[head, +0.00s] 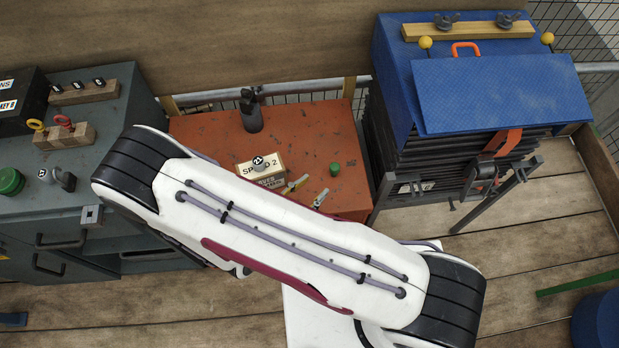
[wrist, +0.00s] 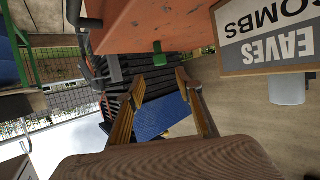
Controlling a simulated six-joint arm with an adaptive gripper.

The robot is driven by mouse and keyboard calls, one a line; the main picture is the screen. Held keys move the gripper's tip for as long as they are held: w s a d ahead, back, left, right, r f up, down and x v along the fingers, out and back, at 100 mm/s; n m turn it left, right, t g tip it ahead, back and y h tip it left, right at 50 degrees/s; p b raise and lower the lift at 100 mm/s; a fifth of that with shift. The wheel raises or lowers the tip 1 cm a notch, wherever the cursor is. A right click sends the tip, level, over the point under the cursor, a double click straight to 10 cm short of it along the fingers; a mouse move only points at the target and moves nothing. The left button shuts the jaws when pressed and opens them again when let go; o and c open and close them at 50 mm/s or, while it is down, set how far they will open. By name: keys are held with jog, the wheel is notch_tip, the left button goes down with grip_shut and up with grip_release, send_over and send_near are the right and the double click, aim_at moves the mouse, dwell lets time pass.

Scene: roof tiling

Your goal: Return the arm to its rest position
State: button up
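In the head view my white arm stretches across the middle, and my gripper is hidden there. In the wrist view my gripper (wrist: 159,76) shows two yellowish fingers standing apart with nothing between their tips. The blue sheet (wrist: 163,113) shows beyond the fingers, at a distance. The orange-red bench (wrist: 150,25) fills the top of that tilted, upside-down view.
The orange-red bench (head: 205,145) holds a small labelled box (head: 268,170) and a green cap (head: 335,169). A blue-covered stack of dark tiles (head: 495,95) stands on a rack at right. A grey cabinet (head: 95,130) stands at left. Plank floor (head: 535,240) at right is largely clear.

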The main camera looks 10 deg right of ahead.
dwell(0.3)
jog(key=shift+w+a+r+n, duration=0.3)
jog(key=shift+w+a+r, duration=0.1)
jog(key=shift+w, duration=0.3)
jog(key=w+a+r+n+g+y, duration=0.25)
jog(key=w+a+r+y, duration=0.4)
jog(key=w+r, duration=0.4)
notch_tip(320, 180, up, 15)
jog(key=w+a+n+y, duration=0.1)
jog(key=a+n+y, duration=0.1)
jog(key=y, duration=0.4)
jog(key=s+d+r+n, duration=0.3)
jog(key=s+d+r, duration=0.55)
jog(key=r, duration=0.25)
jog(key=s+d+r+g+h, duration=0.1)
jog(key=s+d+r+h, duration=0.1)
jog(key=s+d, duration=1)
jog(key=s+n+h, duration=0.1)
jog(key=s, duration=0.2)
jog(key=shift+d, duration=0.35)
